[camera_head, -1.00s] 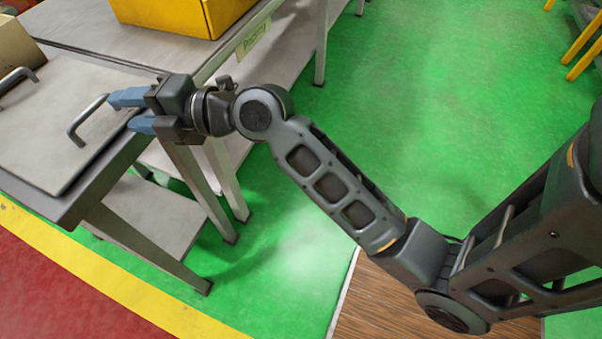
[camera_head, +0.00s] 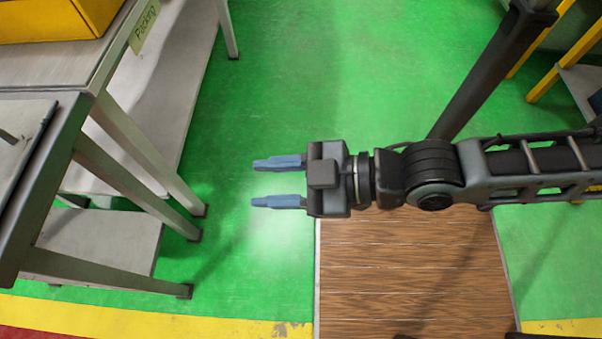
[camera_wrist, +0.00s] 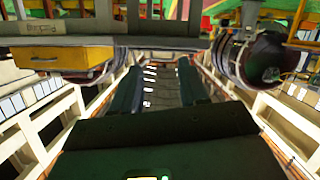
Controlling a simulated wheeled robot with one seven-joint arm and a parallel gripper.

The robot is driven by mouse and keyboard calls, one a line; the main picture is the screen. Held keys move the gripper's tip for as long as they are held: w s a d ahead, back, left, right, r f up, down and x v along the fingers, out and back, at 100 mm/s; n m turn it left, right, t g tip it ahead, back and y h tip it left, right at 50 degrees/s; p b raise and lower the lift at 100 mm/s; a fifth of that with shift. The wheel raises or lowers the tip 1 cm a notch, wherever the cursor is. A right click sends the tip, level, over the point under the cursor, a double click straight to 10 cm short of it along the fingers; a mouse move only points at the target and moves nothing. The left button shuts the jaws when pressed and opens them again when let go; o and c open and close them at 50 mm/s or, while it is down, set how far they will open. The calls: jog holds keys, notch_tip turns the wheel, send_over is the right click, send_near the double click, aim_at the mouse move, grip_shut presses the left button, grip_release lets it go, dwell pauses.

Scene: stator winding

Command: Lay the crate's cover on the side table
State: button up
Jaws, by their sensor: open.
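The cover (camera_head: 28,112), a flat pale panel, lies on the side table (camera_head: 48,178) at the left edge of the head view. Only its right corner and part of one handle (camera_head: 8,136) show; the rest is out of frame. My gripper (camera_head: 254,183) is open and empty, its two blue fingers apart and pointing left. It hangs over the green floor, well to the right of the side table and touching nothing. The dark fingers (camera_wrist: 160,85) also show in the wrist view with nothing seen held between them.
The packing table (camera_head: 112,62) with a yellow crate (camera_head: 60,28) stands at upper left, close to the side table. Yellow-framed shelving (camera_head: 560,65) stands at upper right. Green floor (camera_head: 290,80) is clear between them. A wooden floor panel (camera_head: 400,270) lies below my arm.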

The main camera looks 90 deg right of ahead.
jog(key=s, duration=0.1)
jog(key=s+r+m, duration=0.1)
jog(key=s, duration=0.1)
jog(key=s+r+m, duration=0.1)
jog(key=shift+s+a+r+y, duration=0.25)
jog(key=shift+s+a+y, duration=0.05)
jog(key=shift+s+a, duration=0.1)
